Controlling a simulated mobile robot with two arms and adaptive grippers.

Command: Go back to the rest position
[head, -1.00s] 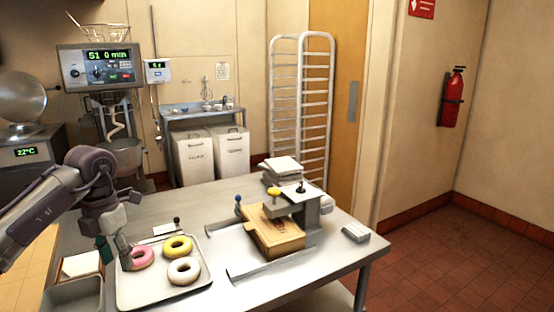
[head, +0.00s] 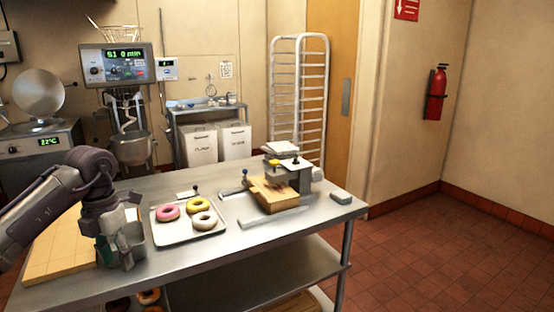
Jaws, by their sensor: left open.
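The gripper is apart from the donuts. My right gripper does not show.
A wooden block (head: 270,196) sits in a grey fixture (head: 304,184) on the table's right half, with a small grey block (head: 340,197) beyond. A wooden board (head: 58,258) lies at the left. A rack (head: 300,100) stands behind. The red floor (head: 430,250) at the right is clear.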

